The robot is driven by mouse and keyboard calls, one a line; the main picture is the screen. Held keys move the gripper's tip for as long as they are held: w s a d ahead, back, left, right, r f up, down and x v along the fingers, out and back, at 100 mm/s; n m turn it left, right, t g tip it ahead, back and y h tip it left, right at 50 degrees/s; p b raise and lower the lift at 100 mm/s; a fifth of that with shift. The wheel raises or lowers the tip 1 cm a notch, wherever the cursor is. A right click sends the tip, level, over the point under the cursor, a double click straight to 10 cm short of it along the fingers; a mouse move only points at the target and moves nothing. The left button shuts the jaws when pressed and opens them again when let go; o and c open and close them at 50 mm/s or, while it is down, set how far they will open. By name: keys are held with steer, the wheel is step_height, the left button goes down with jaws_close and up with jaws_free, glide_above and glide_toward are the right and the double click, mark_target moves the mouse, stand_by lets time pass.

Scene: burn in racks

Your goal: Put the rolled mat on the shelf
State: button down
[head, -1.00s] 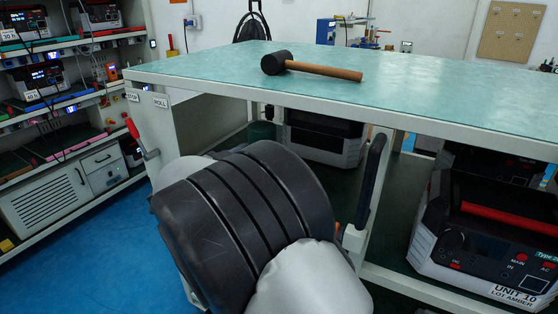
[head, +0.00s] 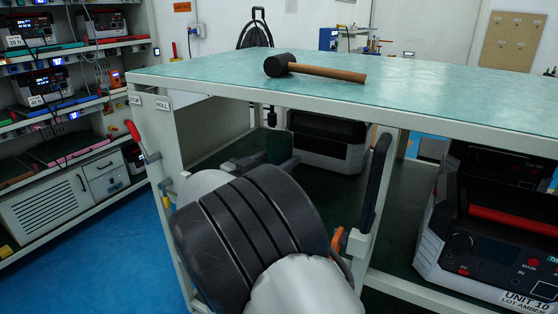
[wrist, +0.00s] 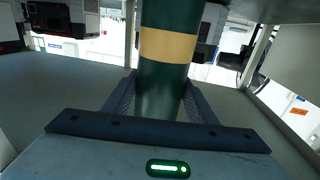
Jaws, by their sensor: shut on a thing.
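The rolled mat (wrist: 167,85) is dark green with a tan band and stands between my gripper's fingers in the wrist view. In the head view a short dark green part of the mat (head: 279,147) shows beyond my dark arm links, under the tabletop. My gripper (wrist: 157,97) is shut on the mat; it also shows partly in the head view (head: 262,160). The lower shelf (head: 408,190) of the workbench is dark green and lies under the top. Much of it, and the mat's lower end, is hidden in the head view.
A black-headed mallet (head: 312,69) lies on the bench top (head: 440,95). A power unit (head: 327,142) stands on the lower shelf behind, and Unit 10 (head: 500,235) stands at right. A rack (head: 62,190) with devices is at left. Blue floor is open between.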

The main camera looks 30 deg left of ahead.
steer(key=c, duration=0.7)
jaws_free()
steer(key=shift+c, duration=0.2)
steer(key=shift+s+a+r, duration=0.1)
steer(key=shift+s, duration=0.25)
steer(key=s+a+p, duration=0.2)
steer(key=s, duration=0.9)
steer(key=shift+s, duration=0.1)
